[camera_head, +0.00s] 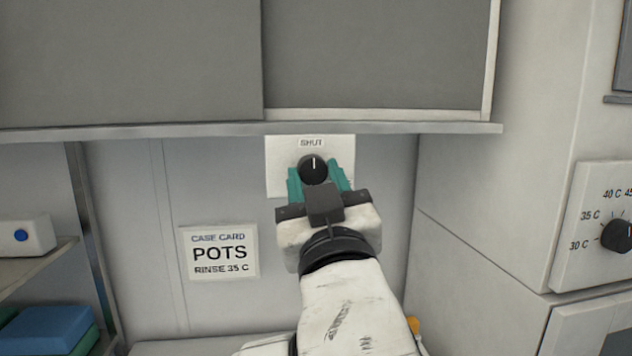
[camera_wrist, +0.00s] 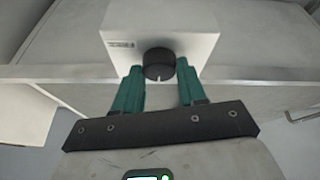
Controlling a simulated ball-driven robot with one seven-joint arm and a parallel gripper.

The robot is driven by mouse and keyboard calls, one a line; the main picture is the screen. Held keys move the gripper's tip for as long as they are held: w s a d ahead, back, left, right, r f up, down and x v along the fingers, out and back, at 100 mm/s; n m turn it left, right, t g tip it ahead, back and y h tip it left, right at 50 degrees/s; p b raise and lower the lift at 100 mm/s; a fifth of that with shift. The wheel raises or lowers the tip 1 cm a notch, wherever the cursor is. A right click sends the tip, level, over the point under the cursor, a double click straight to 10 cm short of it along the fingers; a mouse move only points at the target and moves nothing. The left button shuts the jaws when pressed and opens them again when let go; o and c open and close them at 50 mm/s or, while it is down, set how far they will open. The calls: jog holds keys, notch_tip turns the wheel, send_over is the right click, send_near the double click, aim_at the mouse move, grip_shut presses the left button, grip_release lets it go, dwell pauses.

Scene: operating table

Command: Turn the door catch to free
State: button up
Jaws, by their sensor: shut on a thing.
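The door catch is a round black knob (camera_head: 313,167) on a white plate (camera_head: 279,161), below the cabinet doors. Its white pointer line stands upright, toward the word SHUT above it.
Grey cabinet doors (camera_head: 380,50) and a projecting ledge (camera_head: 200,131) are just above. A case card (camera_head: 219,253) reads POTS, RINSE 35 C. A temperature dial (camera_head: 617,235) is on the right. Shelves with a white box (camera_head: 25,236) and a blue item (camera_head: 45,328) are on the left.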

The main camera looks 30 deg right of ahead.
jog(key=c, duration=0.3)
